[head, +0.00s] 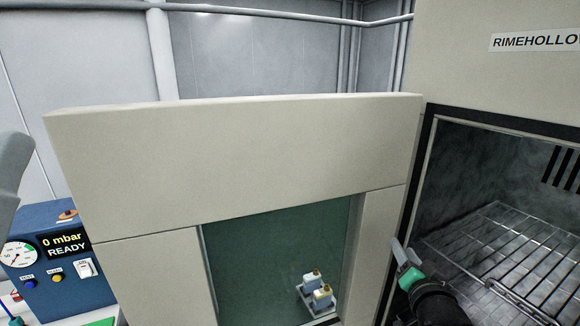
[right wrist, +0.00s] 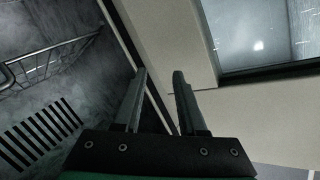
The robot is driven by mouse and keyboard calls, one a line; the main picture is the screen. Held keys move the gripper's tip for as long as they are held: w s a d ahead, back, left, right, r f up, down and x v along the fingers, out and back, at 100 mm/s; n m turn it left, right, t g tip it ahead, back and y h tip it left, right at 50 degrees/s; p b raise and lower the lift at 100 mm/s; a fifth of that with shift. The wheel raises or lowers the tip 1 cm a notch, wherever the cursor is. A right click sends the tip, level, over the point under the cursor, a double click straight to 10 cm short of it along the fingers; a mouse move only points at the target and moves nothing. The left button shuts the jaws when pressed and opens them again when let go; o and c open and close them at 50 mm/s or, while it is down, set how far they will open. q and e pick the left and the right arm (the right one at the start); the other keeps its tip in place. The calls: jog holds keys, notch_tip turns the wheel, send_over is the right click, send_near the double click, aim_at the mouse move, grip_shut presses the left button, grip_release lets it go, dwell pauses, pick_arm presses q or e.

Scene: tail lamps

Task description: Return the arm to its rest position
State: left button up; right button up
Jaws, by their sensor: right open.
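My right gripper (head: 402,256) is at the lower right of the head view, in front of the chamber opening near the hinge side of the open door (head: 240,150). In the right wrist view its two fingers (right wrist: 160,88) stand apart with nothing between them. One finger lies over the dark chamber edge and the other over the beige door panel. I cannot tell whether either touches. A grey rounded part at the left edge of the head view may be my left arm; no left gripper fingers show.
The chamber (head: 450,160) stands open at right, with a wire rack (head: 500,250) inside. The door's window (head: 270,265) shows small lamp-like pieces (head: 318,290). A blue box (head: 50,262) at lower left reads "0 mbar READY". Pipes run along the back wall.

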jog(key=s+a+r+n+t+y, duration=0.1)
jog(key=s+a+r+t, duration=0.15)
jog(key=r, duration=0.45)
jog(key=s+a+r+n+t, duration=0.1)
jog(key=s+a+r+t, duration=0.15)
jog(key=r, duration=0.45)
jog(key=s+a+r+n+t+y, duration=0.2)
jog(key=s+r+n+t, duration=0.15)
jog(key=s+r, duration=0.6)
jog(key=s+a+r+n+t+y, duration=0.2)
jog(key=s+r+n+t, duration=0.15)
jog(key=s+r, duration=0.6)
notch_tip(320, 180, up, 15)
jog(key=s+p, duration=0.1)
jog(key=p, duration=1.6)
jog(key=shift+s+d, duration=0.2)
jog(key=shift+s, duration=0.1)
jog(key=shift+r, duration=0.15)
